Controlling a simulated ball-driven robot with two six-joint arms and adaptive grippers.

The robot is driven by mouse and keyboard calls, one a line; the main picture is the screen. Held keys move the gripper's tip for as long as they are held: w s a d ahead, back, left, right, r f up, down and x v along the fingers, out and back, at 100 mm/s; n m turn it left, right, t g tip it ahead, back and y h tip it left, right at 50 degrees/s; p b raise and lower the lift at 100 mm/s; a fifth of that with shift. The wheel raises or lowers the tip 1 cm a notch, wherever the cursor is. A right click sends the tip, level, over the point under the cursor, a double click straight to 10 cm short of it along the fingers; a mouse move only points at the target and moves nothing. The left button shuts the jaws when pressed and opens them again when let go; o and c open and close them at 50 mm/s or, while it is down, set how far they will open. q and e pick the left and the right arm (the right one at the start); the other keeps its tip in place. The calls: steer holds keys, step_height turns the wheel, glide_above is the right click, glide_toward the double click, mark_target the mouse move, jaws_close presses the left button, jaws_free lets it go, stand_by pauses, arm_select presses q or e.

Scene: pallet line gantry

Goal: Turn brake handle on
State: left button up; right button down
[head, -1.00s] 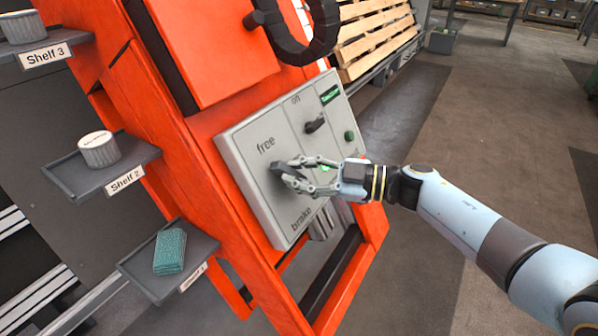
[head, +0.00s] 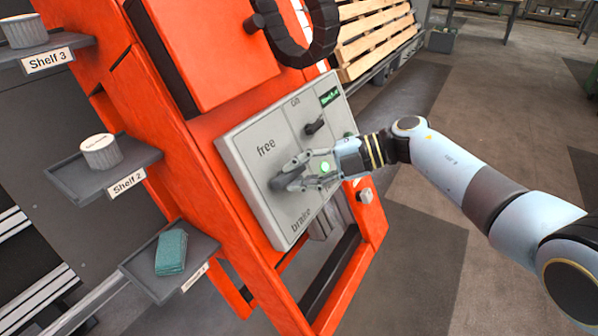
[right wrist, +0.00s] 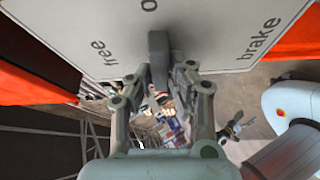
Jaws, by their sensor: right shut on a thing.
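The brake handle (head: 281,182) is a dark grey lever on the light grey control panel (head: 246,180). The panel reads "free" above the handle and "brake" below it. My right gripper (head: 287,178) is shut on the handle, which is partly hidden by the fingers. In the right wrist view the handle (right wrist: 158,52) stands between the fingertips, with "free" to the left and "brake" to the right. It lies roughly midway between those words. My left gripper is not in view.
Shelves with small items stand at left; the floor at right is open.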

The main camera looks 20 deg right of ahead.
steer(key=shift+n, duration=0.6)
steer(key=c, duration=1.2)
jaws_free()
steer(key=shift+c, duration=0.2)
steer(key=v, duration=1.2)
steer(key=shift+r, duration=0.25)
steer(key=shift+w, duration=0.1)
